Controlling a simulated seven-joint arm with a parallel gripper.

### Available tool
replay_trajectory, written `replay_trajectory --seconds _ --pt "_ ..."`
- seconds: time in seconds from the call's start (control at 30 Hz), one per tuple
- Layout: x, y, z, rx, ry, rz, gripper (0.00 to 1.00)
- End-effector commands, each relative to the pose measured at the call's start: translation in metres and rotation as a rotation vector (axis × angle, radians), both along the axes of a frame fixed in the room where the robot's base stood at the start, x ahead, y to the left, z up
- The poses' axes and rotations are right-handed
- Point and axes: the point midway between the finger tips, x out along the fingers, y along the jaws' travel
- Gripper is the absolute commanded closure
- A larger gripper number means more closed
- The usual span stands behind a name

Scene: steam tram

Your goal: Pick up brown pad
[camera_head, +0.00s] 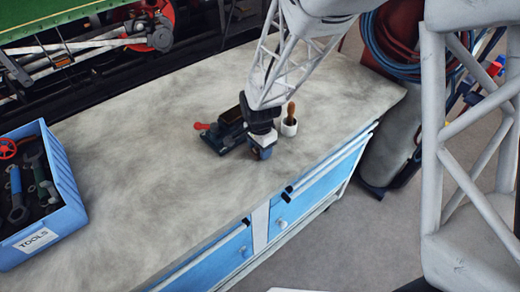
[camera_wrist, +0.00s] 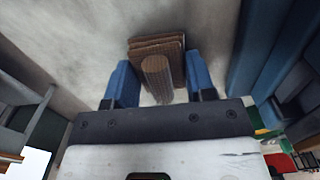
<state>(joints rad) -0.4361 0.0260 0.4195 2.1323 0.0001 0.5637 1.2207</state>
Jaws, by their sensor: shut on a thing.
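The brown pad (camera_wrist: 158,46) shows in the wrist view as layered flat brown pieces with a ribbed rounded brown part in front. It lies between the two blue fingertips of my gripper (camera_wrist: 161,82), which is shut on it. In the head view my gripper (camera_head: 262,149) is low over the grey worktop, right beside the dark blue vise. The pad itself is hidden there by my gripper. I cannot tell whether the pad touches the worktop.
The vise (camera_head: 222,138) with a red handle stands close at the left of my gripper. A white cup (camera_head: 289,127) with a wooden-handled tool stands close at the right. A blue tool crate (camera_head: 62,215) sits at the worktop's left. The worktop (camera_head: 140,160) between is clear.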

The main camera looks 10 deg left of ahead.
Motion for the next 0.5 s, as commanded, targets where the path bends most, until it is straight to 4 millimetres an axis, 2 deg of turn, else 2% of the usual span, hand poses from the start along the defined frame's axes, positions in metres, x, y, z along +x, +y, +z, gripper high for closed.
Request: replay_trajectory --seconds 0.27,0.5 --pt "0.000 0.000 0.003 0.000 0.000 0.000 0.77" --pt "0.000 0.000 0.017 0.001 -0.002 0.000 0.77"
